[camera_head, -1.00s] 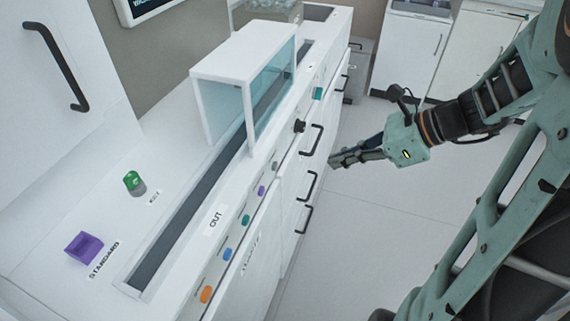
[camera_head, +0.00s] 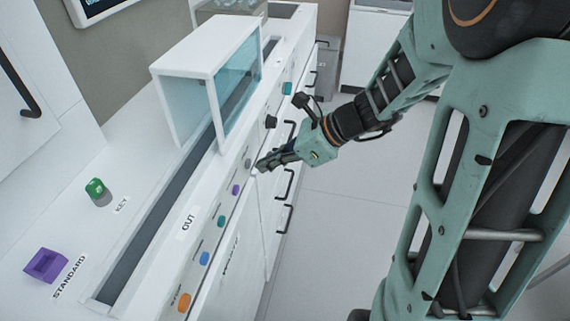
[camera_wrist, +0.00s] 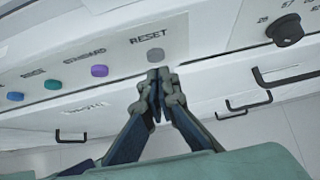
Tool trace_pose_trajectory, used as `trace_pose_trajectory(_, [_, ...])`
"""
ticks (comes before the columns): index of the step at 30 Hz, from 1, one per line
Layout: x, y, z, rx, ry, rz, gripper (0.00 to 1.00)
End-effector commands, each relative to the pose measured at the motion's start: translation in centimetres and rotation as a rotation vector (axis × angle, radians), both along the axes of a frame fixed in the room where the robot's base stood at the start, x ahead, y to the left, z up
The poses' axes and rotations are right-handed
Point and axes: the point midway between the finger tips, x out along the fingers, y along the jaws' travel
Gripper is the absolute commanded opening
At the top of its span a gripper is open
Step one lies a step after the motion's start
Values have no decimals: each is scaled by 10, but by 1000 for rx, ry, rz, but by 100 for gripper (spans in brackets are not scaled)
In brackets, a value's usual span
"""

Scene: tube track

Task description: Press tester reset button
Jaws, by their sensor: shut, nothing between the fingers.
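The grey reset button (camera_wrist: 156,55) sits on the white front panel under the printed word RESET in the wrist view. In the head view the grey button (camera_head: 248,163) shows just left of my fingertips. My gripper (camera_wrist: 160,76) is shut and empty, its fingertips just below the button in the wrist view. My gripper (camera_head: 259,166) also shows in the head view, reaching in from the right to the front panel. I cannot tell whether the fingertips touch the button or the panel.
A purple button (camera_wrist: 100,71), a teal button (camera_wrist: 53,84) and others line the panel left of reset. A black knob (camera_wrist: 287,30) is to the right. Black drawer handles (camera_head: 283,184) stick out below. Open floor (camera_head: 340,230) lies right of the cabinet.

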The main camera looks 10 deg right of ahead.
Motion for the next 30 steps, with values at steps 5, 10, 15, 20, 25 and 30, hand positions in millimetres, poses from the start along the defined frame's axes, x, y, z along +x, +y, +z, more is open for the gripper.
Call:
trace_pose_trajectory(5, [3, 10, 1, 1, 1, 0, 0])
trace_pose_trajectory(10, [4, 10, 2, 1, 0, -1, 0])
trace_pose_trajectory(15, [4, 11, 2, 1, 1, 0, 0])
trace_pose_trajectory(20, [8, 26, 4, 2, 1, 4, 0])
trace_pose_trajectory(25, [10, 30, 3, 4, 1, 2, 0])
trace_pose_trajectory(30, [10, 32, 4, 6, 0, 5, 0])
